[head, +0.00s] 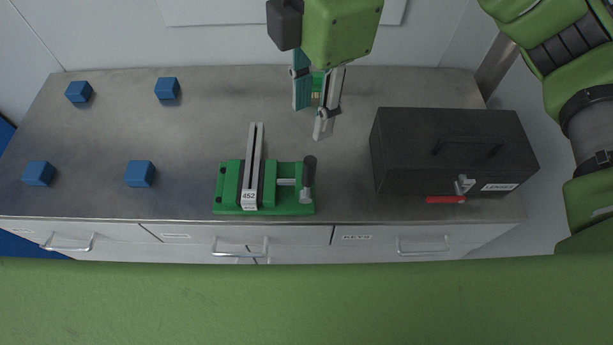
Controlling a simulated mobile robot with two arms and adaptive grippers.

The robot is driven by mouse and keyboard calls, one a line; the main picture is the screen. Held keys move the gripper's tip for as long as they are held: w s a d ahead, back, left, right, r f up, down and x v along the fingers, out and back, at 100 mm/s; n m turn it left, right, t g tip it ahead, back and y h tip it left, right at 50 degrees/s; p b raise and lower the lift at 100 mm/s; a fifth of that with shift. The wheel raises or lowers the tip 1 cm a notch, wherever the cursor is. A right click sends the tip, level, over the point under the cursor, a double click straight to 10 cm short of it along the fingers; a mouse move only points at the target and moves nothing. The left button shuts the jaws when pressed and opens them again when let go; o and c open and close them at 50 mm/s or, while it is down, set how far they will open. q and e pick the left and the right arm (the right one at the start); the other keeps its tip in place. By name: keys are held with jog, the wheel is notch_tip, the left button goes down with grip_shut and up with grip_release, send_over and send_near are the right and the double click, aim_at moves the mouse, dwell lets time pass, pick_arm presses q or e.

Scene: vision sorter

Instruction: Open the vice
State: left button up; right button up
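A green vice (228,190) stands near the front edge of the metal worktop, left of the picture's middle. My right gripper (309,122) hangs from above, behind and to the right of the vice. Its fingers are spread apart with nothing between them, and it does not touch the vice. My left gripper does not show.
A black toolbox (408,150) with a red item (445,199) at its front stands on the right. Several blue cubes (140,173) lie on the left of the worktop (120,130). Drawers with handles (422,245) are below the front edge. The worktop behind the vice is clear.

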aim_at(309, 170)
jog(key=shift+n, duration=0.5)
jog(key=f, duration=0.4)
jog(key=s+f, duration=0.1)
jog(key=f, duration=0.4)
jog(key=s+f, duration=0.1)
jog(key=f, duration=0.3)
jog(key=shift+a+f+p, duration=0.2)
jog(key=shift+f+p, duration=0.1)
jog(key=shift+p, duration=0.05)
jog(key=shift+w, duration=0.1)
grip_shut()
